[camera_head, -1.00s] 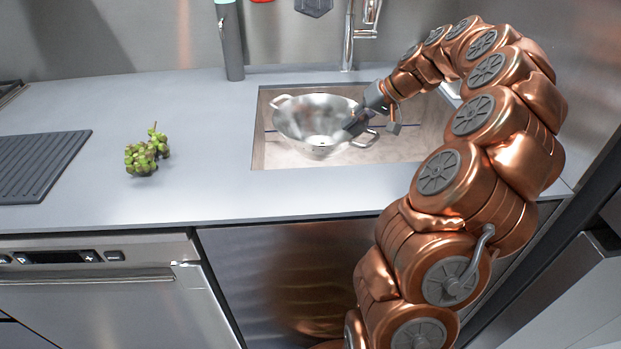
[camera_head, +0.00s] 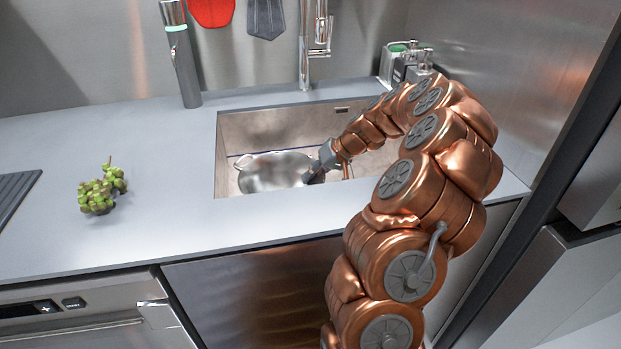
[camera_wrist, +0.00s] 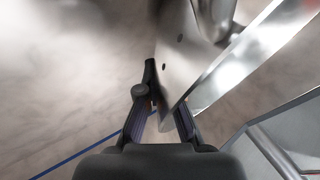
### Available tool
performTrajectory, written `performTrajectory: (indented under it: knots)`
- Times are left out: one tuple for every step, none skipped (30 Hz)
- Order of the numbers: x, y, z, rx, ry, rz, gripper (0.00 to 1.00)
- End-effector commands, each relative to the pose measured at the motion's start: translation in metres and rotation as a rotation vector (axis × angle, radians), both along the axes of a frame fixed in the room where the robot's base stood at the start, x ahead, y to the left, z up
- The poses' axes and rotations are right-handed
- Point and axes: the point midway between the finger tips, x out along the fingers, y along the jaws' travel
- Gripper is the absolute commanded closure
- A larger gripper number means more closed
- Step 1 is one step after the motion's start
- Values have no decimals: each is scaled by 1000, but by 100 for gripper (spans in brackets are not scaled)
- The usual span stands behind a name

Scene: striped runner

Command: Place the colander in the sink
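The shiny metal colander (camera_head: 272,172) is inside the sink (camera_head: 222,150), in its left part. Its lower side is hidden behind the sink's front edge, so I cannot tell whether it touches the bottom. My gripper (camera_head: 318,170) is at the colander's right side. In the wrist view, the gripper (camera_wrist: 160,105) has its fingers on either side of the thin wall of the colander (camera_wrist: 185,65) and appears shut on it. The right finger is partly hidden by the metal.
A bunch of green grapes (camera_head: 100,190) lies on the grey counter (camera_head: 150,225) left of the sink. A tall faucet (camera_head: 305,50) stands behind the sink, and a dark cylinder (camera_head: 182,60) stands to its left. Small containers (camera_head: 405,62) stand at the back right.

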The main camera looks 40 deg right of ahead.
Motion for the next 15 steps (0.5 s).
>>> performTrajectory:
  knots:
    - [0, 0, -4, 0, 0, -1, 100]
    - [0, 0, -5, 0, 0, -1, 100]
    - [0, 0, -6, 0, -2, -1, 100]
    - [0, 0, -6, -1, -1, -1, 100]
    - [0, 0, -6, -1, -1, -1, 100]
    - [0, 0, -6, 0, -2, -1, 100]
    - [0, 0, -6, 0, -2, -1, 100]
    - [0, 0, -6, 0, -1, -1, 100]
    - [0, 0, -6, 0, -1, -1, 100]
    - [0, 0, -7, 0, -1, -1, 100]
    - [0, 0, -8, 0, -1, -1, 100]
    - [0, 0, -9, 0, -1, -1, 100]
    - [0, 0, -9, 0, 0, 0, 95]
    - [0, 0, -8, 0, 0, 0, 91]
    - [0, 0, -8, 0, 0, 0, 87]
